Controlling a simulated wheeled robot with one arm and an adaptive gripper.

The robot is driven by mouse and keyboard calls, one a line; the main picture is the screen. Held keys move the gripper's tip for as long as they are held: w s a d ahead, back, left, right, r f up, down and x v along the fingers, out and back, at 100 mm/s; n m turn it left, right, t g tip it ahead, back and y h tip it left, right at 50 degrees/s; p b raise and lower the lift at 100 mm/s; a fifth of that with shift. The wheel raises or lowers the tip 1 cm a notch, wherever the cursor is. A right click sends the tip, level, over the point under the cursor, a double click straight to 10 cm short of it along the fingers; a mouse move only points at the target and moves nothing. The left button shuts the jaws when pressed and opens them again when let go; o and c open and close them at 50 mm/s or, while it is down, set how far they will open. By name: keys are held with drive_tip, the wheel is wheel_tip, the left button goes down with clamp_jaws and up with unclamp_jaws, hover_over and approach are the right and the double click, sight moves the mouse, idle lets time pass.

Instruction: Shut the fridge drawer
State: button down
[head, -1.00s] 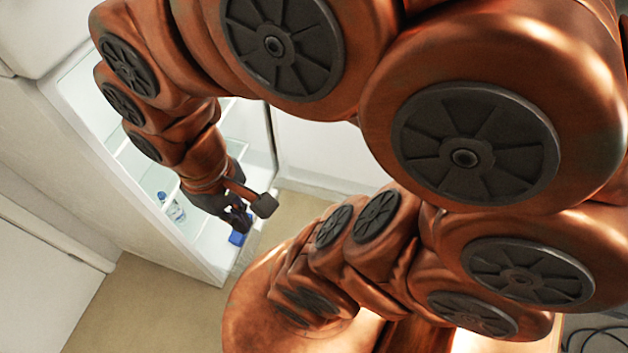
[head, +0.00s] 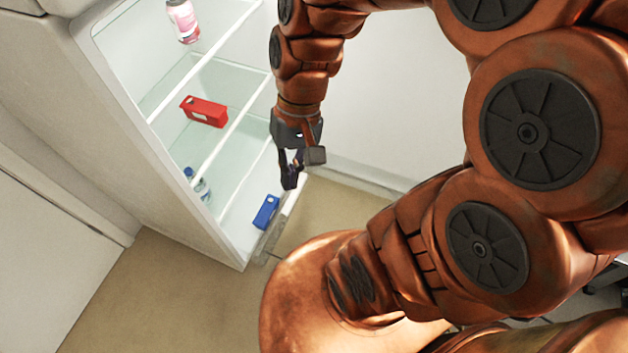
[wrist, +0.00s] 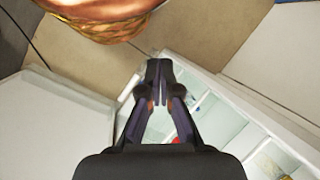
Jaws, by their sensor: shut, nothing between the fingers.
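The white fridge (head: 175,215) stands open at the left in the head view, and its glass shelves show. I cannot clearly tell a drawer apart inside it; a narrow greyish strip (head: 268,238) runs along its low front edge beside a blue box (head: 265,212). My gripper (head: 291,182) is shut and empty. In the head view it appears right of the shelves, above the blue box. In the wrist view my gripper (wrist: 158,78) points towards the floor, with the fridge's shelves (wrist: 215,120) to its right.
A red box (head: 204,111), a pink-labelled container (head: 183,20) and a small bottle (head: 197,184) are in the fridge. A white panel (wrist: 55,120) lies left of my gripper in the wrist view. Tan floor (head: 150,290) is clear in front of the fridge.

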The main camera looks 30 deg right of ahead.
drive_tip(key=w+d+f+m+t+y+b, duration=0.35)
drive_tip(key=w+f+m+b, duration=0.35)
drive_tip(key=w+f, duration=0.55)
drive_tip(key=w+d+f+m+t+y+b, duration=0.2)
drive_tip(key=w+d+f+m+y+b, duration=0.3)
drive_tip(key=w+f+b, duration=0.7)
drive_tip(key=s+d+f+m+t+h+b, duration=0.1)
drive_tip(key=d+f+m+t+h+b, duration=0.15)
drive_tip(key=d+f+m, duration=0.65)
drive_tip(key=s+d+f+t+h+b, duration=0.1)
drive_tip(key=s+d+f+t+b, duration=0.3)
drive_tip(key=f, duration=1)
drive_tip(key=w+d+f+m+h+b, duration=0.1)
drive_tip(key=d+f+m, duration=0.4)
drive_tip(key=d+f, duration=0.55)
drive_tip(key=a+b+x, duration=0.1)
drive_tip(key=b+x, duration=0.4)
drive_tip(key=x, duration=0.9)
drive_tip(key=shift+a, duration=0.35)
drive_tip(key=shift+r, duration=0.15)
